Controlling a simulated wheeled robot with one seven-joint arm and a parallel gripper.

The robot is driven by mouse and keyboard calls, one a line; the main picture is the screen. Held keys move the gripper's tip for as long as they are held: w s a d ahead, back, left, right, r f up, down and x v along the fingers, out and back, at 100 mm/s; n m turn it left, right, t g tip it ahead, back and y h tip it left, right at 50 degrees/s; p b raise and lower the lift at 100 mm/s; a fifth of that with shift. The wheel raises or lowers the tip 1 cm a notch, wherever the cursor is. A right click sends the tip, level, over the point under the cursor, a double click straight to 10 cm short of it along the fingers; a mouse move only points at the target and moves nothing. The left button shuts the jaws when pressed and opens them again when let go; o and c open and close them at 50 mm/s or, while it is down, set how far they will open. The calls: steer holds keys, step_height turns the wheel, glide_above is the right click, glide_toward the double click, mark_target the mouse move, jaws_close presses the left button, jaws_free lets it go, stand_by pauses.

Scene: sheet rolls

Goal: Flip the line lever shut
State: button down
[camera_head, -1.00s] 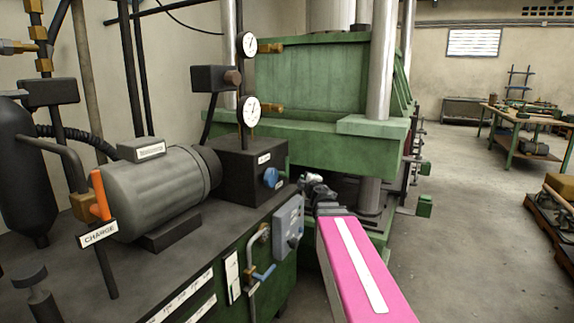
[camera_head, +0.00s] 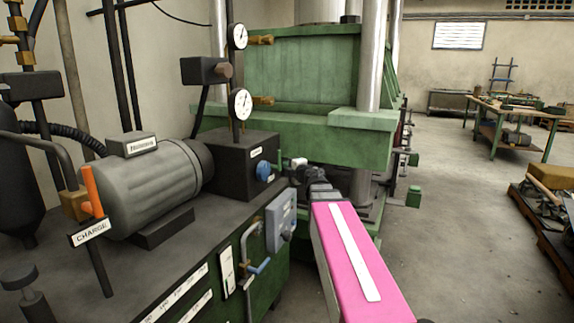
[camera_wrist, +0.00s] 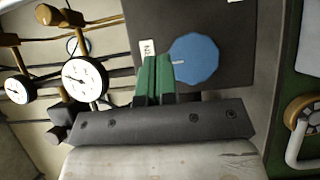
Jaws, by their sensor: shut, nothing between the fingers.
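Two levers show in the head view, and I cannot read the word "line" on either. An orange lever (camera_head: 92,190) stands nearly upright on a brass valve above a CHARGE plate (camera_head: 90,231). A blue-handled lever (camera_head: 260,267) sits low on a pipe at the front of the green cabinet. My gripper (camera_head: 281,161) is at the far end of my pink arm, close to the dark block with the blue knob (camera_head: 265,171). In the wrist view the green fingers (camera_wrist: 154,78) are together and empty, just left of the blue knob (camera_wrist: 194,60).
A grey motor (camera_head: 150,185) and two gauges (camera_head: 240,103) stand around the dark block (camera_head: 236,170). A grey box (camera_head: 281,220) is on the cabinet front. A brass valve (camera_wrist: 303,112) shows in the wrist view. The green press (camera_head: 300,90) is behind; open floor (camera_head: 450,230) is right.

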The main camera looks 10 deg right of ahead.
steer(key=w+d+x, duration=0.1)
steer(key=d+x, duration=0.1)
steer(key=x, duration=0.9)
steer(key=shift+w+d, duration=0.2)
steer(key=shift+w, duration=0.15)
steer(key=shift+w+d+r+m+g, duration=0.15)
steer(key=shift+w+d+m+g, duration=0.1)
steer(key=shift+w+m+g, duration=0.2)
steer(key=w+d+f+m+g+y, duration=0.2)
steer(key=w+d+f+m+g, duration=0.2)
steer(key=w+m+g, duration=0.3)
steer(key=d+m+g, duration=0.1)
steer(key=m+g, duration=0.1)
steer(key=shift+m+y, duration=0.3)
steer(key=shift+m, duration=0.05)
stand_by(0.8)
steer(key=shift+w+d+f, duration=0.1)
steer(key=shift+d+f, duration=0.1)
steer(key=shift+f, duration=0.05)
stand_by(0.4)
